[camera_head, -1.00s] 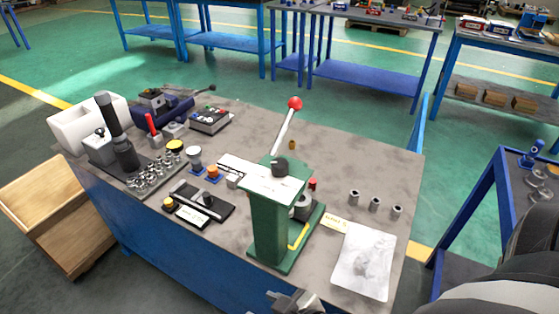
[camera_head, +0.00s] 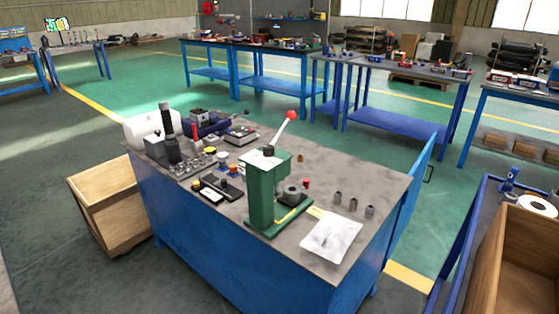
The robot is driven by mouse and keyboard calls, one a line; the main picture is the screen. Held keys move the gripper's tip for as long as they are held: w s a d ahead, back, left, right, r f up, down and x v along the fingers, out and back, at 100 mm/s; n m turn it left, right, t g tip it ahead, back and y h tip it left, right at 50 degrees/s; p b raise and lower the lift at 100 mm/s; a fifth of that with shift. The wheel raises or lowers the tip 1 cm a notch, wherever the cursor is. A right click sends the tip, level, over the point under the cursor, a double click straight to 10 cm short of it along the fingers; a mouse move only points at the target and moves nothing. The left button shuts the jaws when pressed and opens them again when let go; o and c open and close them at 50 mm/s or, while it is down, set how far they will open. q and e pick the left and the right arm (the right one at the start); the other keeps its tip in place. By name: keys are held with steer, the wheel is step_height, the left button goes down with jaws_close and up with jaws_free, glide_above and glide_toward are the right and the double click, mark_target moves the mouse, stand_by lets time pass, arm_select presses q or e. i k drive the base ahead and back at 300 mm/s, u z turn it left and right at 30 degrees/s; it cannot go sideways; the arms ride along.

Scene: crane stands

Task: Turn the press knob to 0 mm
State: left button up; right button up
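The green press (camera_head: 263,193) stands upright near the front edge of the workbench. Its black knob (camera_head: 268,150) sits on top, beside a white label plate (camera_head: 258,161). The scale marks on the plate are too small to read, so the knob's setting cannot be told. A lever with a red ball (camera_head: 292,115) rises from the press to the upper right. Neither of my grippers shows in the current view.
The grey-topped blue workbench (camera_head: 325,165) holds small metal cylinders (camera_head: 353,204), a white sheet (camera_head: 331,237) and assorted tools at left. A wooden crate (camera_head: 105,200) stands left. Another wooden box (camera_head: 515,265) is at lower right. Green floor lies behind the bench.

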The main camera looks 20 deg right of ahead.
mark_target(268, 150)
steer(key=u, duration=1.1)
steer(key=i, duration=0.95)
steer(key=z, duration=0.85)
